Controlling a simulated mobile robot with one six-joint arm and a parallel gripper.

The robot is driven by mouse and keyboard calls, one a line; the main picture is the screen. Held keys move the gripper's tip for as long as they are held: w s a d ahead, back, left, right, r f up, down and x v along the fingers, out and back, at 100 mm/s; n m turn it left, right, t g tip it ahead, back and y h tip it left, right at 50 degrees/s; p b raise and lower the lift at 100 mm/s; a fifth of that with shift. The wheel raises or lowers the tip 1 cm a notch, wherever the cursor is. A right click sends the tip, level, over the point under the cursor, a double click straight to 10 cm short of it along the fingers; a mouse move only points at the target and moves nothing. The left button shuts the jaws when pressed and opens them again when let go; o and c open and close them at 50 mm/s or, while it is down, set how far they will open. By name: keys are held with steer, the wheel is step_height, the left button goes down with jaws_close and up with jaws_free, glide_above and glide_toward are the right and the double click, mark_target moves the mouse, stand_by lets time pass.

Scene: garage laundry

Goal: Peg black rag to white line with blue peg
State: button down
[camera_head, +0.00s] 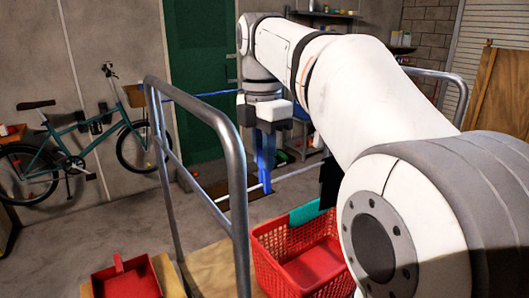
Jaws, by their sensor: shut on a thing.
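My gripper (264,126) points down near the middle of the view. It is shut on a long narrow blue thing, which looks like the blue peg (264,158). The peg hangs upright with its lower end at the white line (292,174); I cannot tell whether it touches the line. The black rag (327,182) hangs at the right end of the visible line, to the right of the peg and apart from it. My arm hides part of the rag and the line beyond it.
A grey metal rail frame (238,185) stands at the left, with another rail (452,82) behind my arm. A blue line (205,95) runs at the back. A red basket (272,263) with a teal cloth (307,214) stands below. A red dustpan (125,280) lies front left.

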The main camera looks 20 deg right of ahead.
steer(key=shift+r+p, duration=1.5)
steer(key=shift+r, duration=0.2)
